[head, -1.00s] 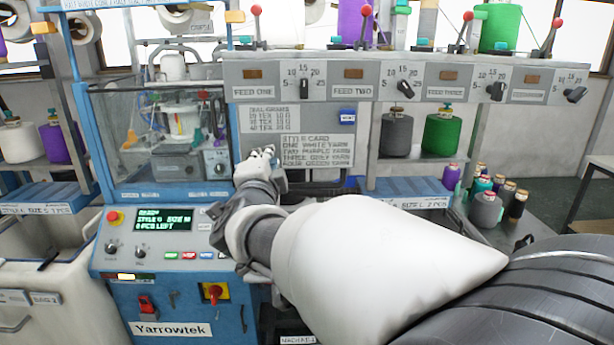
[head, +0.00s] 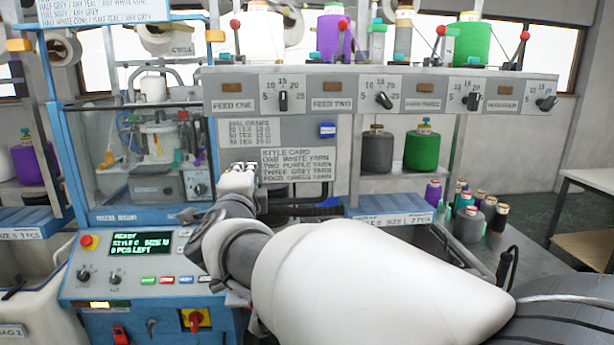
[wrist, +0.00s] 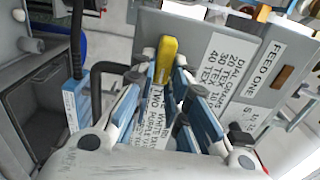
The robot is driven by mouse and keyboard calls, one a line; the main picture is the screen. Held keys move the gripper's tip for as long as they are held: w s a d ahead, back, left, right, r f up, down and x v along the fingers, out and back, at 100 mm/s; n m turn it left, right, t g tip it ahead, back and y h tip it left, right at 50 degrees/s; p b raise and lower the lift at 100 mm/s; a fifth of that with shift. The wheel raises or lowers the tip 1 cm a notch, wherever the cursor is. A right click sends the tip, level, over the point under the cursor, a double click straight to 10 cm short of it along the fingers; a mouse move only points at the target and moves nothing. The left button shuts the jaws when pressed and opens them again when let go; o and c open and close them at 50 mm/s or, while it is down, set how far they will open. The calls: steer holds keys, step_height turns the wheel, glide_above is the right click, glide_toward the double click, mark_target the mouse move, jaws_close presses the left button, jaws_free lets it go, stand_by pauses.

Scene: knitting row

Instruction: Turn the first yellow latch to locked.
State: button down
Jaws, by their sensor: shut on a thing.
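In the wrist view a yellow latch handle (wrist: 167,55) stands against the grey panel, beside the printed cards. My gripper (wrist: 162,78) is shut on it, with its blue-and-white fingers on either side of the yellow piece. In the head view my gripper (head: 240,178) is at the left edge of the style card panel (head: 295,172), and the latch there is hidden behind it. Whether the latch stands at a locked mark cannot be read.
The feed dial bar (head: 385,95) with yarn cones runs above my arm. The clear-sided blue cabinet (head: 115,205) is left of my gripper, and the control panel (head: 140,250) with its green display is below. Small cones (head: 468,222) stand on the right shelf.

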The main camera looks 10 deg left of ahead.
steer(key=c, duration=1.6)
jaws_free()
steer(key=shift+s, duration=0.1)
steer(key=v, duration=1.1)
steer(key=shift+s+d, duration=0.2)
steer(key=shift+s, duration=0.2)
